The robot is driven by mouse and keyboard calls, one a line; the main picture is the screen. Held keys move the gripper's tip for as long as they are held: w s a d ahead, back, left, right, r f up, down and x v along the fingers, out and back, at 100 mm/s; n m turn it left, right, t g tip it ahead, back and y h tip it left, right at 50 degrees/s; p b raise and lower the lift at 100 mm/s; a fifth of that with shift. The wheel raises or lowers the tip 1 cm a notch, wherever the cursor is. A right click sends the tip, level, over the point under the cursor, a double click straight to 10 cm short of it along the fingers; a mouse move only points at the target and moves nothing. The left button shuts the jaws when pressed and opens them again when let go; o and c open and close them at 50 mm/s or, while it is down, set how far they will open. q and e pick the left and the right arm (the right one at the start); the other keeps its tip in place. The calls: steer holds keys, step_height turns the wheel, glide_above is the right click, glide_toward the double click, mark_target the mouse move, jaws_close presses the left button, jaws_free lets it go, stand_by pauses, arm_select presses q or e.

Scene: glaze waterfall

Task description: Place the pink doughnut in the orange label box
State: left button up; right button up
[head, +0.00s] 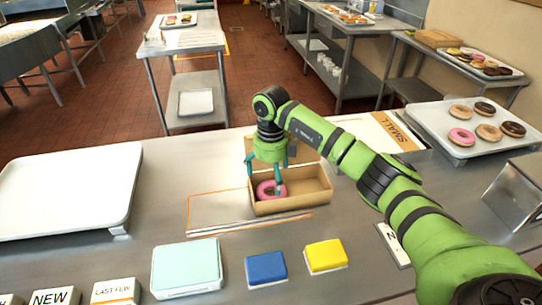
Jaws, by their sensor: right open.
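A pink doughnut (265,189) lies in the left part of an open brown cardboard box (305,200). The box stands inside or against an orange-outlined area (205,214) on the metal table. My right gripper (267,182) points down over the left part of the box, with its fingers at the doughnut. It is open, and one finger partly covers the doughnut. Another pink doughnut (461,137) lies on the tray at the right. No orange label is readable on the box. My left gripper is not in view.
The white tray (452,112) at right holds several doughnuts. A SMALL label (395,132) lies behind my right arm. An empty white tray (70,190) is at left. Teal (186,264), blue (265,267) and yellow (325,255) blocks line the front. A metal stand (515,190) is at right.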

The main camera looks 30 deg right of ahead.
step_height(320, 180, up, 12)
steer(key=b, duration=0.3)
steer(key=shift+r+b, duration=0.2)
steer(key=shift+b, duration=0.2)
